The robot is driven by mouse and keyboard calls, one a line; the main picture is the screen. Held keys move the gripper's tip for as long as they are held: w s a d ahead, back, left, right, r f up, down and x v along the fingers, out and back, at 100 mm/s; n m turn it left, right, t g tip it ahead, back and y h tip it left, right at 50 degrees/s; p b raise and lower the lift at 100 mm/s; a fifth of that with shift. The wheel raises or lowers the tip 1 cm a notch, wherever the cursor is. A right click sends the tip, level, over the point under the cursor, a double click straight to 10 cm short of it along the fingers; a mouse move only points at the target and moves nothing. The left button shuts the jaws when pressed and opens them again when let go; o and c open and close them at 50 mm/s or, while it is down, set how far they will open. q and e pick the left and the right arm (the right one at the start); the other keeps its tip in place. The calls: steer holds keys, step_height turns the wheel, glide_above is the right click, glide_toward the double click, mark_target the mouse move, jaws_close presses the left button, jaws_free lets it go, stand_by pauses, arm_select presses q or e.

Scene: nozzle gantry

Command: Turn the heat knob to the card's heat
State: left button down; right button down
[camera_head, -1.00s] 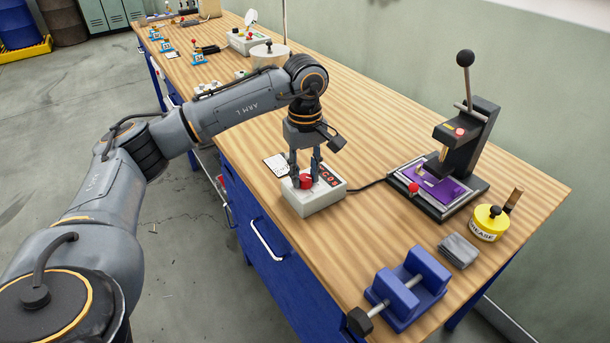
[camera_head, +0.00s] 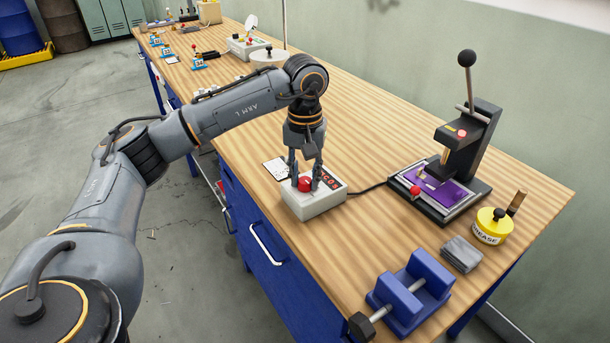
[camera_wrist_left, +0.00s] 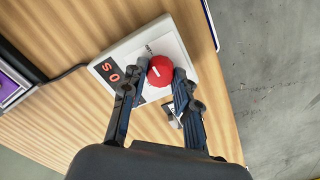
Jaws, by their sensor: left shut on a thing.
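The heat knob (camera_head: 305,185) is red and round. It sits on top of a pale control box (camera_head: 318,205) near the table's front edge. My left gripper (camera_head: 306,180) points down with one finger on each side of the knob and is shut on it. In the left wrist view the knob (camera_wrist_left: 160,71) shows a white pointer mark between the fingers (camera_wrist_left: 159,84). A display (camera_head: 328,180) with red characters is beside the knob, partly hidden by a finger. A white card (camera_head: 276,168) lies behind the box; its writing is too small to read. My right gripper is not in view.
A black lever press (camera_head: 467,150) with a purple plate stands right of the box, joined by a black cable (camera_head: 368,187). A yellow grease tin (camera_head: 491,227), grey pads (camera_head: 462,254) and a blue vise (camera_head: 408,297) are at the front right. The table between is clear.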

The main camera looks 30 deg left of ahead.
mark_target(305, 180)
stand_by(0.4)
arm_select(q)
steer(key=c, duration=1)
jaws_free()
step_height(305, 180, up, 12)
